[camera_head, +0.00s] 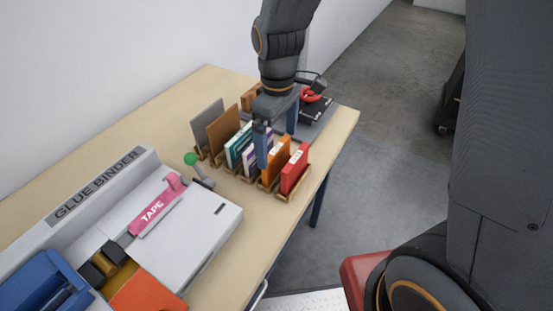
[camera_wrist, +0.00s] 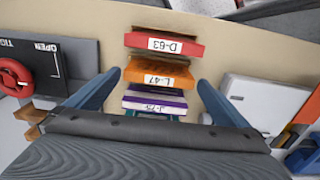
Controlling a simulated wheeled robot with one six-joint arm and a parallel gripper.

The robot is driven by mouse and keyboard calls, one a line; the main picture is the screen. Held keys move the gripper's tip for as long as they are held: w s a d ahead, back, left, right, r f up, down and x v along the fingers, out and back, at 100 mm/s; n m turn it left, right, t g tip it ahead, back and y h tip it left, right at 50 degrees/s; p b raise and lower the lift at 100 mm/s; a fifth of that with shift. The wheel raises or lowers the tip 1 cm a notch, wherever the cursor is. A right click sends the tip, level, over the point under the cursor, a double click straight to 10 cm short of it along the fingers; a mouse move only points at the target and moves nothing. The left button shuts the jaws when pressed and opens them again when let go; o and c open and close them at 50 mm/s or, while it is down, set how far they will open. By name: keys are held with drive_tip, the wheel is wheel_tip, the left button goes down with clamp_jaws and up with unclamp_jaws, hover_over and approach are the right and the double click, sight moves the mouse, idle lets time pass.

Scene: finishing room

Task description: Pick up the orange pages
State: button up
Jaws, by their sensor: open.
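The orange pages (camera_head: 276,166) stand upright in a wooden rack on the table, between a red set and a purple-and-white set. In the wrist view the orange pages (camera_wrist: 145,75) carry a white label reading L-47. My gripper (camera_head: 277,135) is open and points down over the rack. In the wrist view one blue finger of my gripper (camera_wrist: 160,79) is at each side of the orange pages, with gaps on both sides. Nothing is held. I cannot tell how deep the fingertips reach beside the pages.
The red set (camera_wrist: 180,49), labelled D-63, and the purple-and-white set (camera_wrist: 157,101) stand close by. Teal and brown pieces are farther back. The glue binder (camera_head: 215,222) with a green-knobbed lever is at left. A dark device with a red ring (camera_head: 312,95) is behind.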

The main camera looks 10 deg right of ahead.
sight(278, 149)
drive_tip(key=shift+f+p, duration=0.45)
drive_tip(key=shift+f, duration=1.4)
drive_tip(key=c, duration=0.8)
drive_tip(key=shift+c, duration=0.2)
drive_tip(key=shift+r, duration=0.2)
